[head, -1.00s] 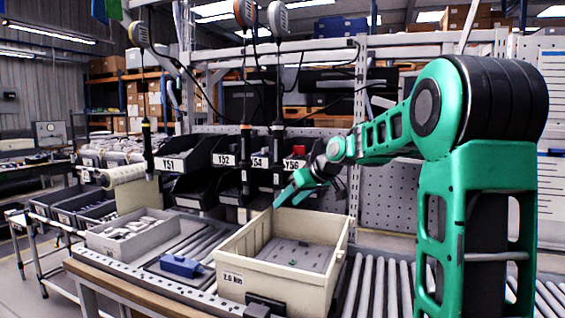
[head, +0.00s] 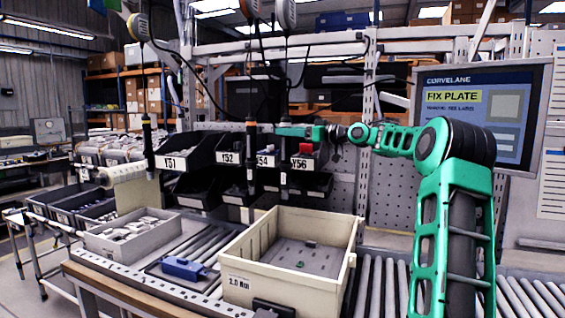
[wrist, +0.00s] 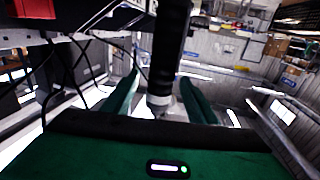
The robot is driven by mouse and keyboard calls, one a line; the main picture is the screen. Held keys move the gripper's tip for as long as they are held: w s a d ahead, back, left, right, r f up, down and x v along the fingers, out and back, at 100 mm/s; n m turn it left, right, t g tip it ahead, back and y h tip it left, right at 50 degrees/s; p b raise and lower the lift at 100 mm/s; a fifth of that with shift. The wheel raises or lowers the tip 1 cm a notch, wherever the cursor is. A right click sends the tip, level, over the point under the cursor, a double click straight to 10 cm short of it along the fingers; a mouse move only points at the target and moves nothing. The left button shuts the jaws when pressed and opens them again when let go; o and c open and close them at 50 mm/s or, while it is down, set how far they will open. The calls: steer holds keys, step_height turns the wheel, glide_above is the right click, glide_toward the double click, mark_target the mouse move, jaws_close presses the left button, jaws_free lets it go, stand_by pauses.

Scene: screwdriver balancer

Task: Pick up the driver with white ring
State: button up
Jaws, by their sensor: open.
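Several dark drivers hang on cords in front of the black bins. The right one (head: 284,168) hangs upright; its ring is largely hidden behind my gripper in the head view. In the wrist view a black driver (wrist: 170,45) with a pale band near its end stands between my two green fingers. My gripper (head: 283,131) is level with the upper part of the right driver. In the wrist view my gripper (wrist: 160,80) is open, with a finger on each side of the driver. Contact cannot be told.
An orange-ringed driver (head: 251,155) hangs close on the left, and another driver (head: 148,145) farther left. Below stand a beige tote (head: 240,262), a blue block (head: 183,268) and a grey tray (head: 100,243). A screen (head: 475,115) stands behind my arm.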

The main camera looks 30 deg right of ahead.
steer(key=x, duration=0.6)
steer(key=shift+r, duration=0.25)
jaws_close()
